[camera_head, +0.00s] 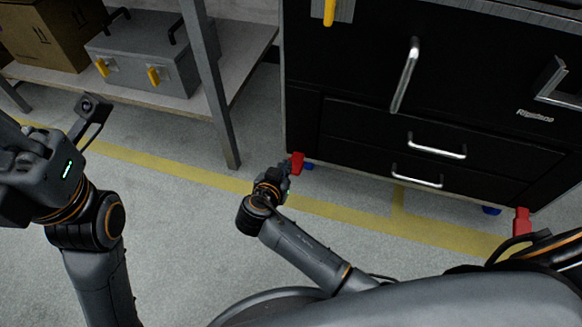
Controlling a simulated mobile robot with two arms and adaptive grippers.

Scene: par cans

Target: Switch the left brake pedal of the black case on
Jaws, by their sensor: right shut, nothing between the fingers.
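The black case (340,145) is a tall black cabinet with silver handles, standing at the right. Its left brake pedal (297,161) is a small red tab low at the front left corner, beside a blue wheel. My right gripper (283,174) is shut and empty, just left of and below this pedal. Its tips overlap the pedal's near side in the picture, and I cannot tell if they touch. My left gripper (35,170) is far left, away from the case. Its fingers are not clearly shown.
Another red pedal (521,221) sits at the case's right corner, partly near my own body. A metal shelf (222,115) at the left holds a grey toolbox (150,60) and a brown box (50,35). The floor between is clear, with yellow lines.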

